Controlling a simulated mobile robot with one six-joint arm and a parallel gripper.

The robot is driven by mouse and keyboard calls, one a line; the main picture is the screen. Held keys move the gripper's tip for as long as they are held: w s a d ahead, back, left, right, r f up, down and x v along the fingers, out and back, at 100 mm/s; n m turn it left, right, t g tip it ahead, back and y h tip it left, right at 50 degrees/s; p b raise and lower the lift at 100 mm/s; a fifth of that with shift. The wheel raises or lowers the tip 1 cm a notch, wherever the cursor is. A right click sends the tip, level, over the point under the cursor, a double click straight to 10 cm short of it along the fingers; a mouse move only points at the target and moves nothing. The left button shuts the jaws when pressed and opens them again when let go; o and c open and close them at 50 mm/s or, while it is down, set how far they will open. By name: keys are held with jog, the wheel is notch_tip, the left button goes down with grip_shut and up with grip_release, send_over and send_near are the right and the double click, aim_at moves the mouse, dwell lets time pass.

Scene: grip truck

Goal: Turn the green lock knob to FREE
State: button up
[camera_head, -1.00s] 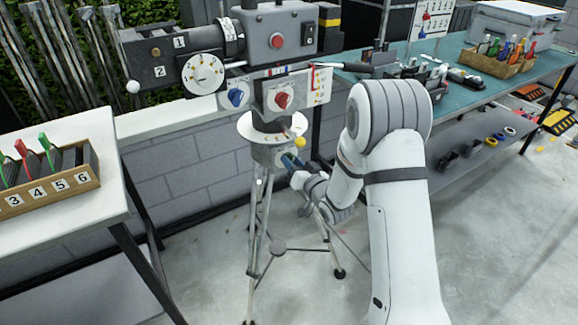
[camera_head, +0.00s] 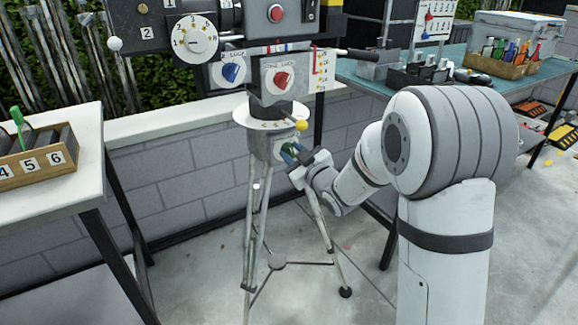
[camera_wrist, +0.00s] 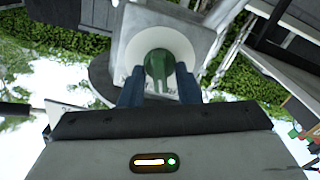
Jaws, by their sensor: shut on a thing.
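The green lock knob (camera_wrist: 158,65) sits on a pale round dial plate (camera_wrist: 155,42) on the tripod head. In the wrist view my gripper (camera_wrist: 160,86) has its blue fingers on either side of the knob, shut on it. The lettering around the dial is too small and partly covered to read, so the knob's setting cannot be told. In the head view my gripper (camera_head: 289,155) is at the front right of the tripod head (camera_head: 262,143), and the knob shows only as a bit of green between the fingers.
A yellow ball-ended lever (camera_head: 301,125) sticks out just above my gripper. Above are a red knob (camera_head: 281,80) and a blue knob (camera_head: 231,72) on panels. Tripod legs (camera_head: 251,225) stand below. A white table (camera_head: 60,190) is at left, a teal workbench (camera_head: 390,85) at right.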

jog(key=shift+s+a+n+b, duration=0.1)
jog(key=shift+n+b, duration=0.6)
jog(key=shift+b, duration=0.05)
jog(key=shift+r, duration=0.1)
jog(key=o, duration=0.6)
jog(key=shift+s+r, duration=0.1)
jog(key=shift+s, duration=0.15)
jog(key=v, duration=0.7)
jog(key=shift+d+p, duration=0.25)
jog(key=shift+p, duration=0.15)
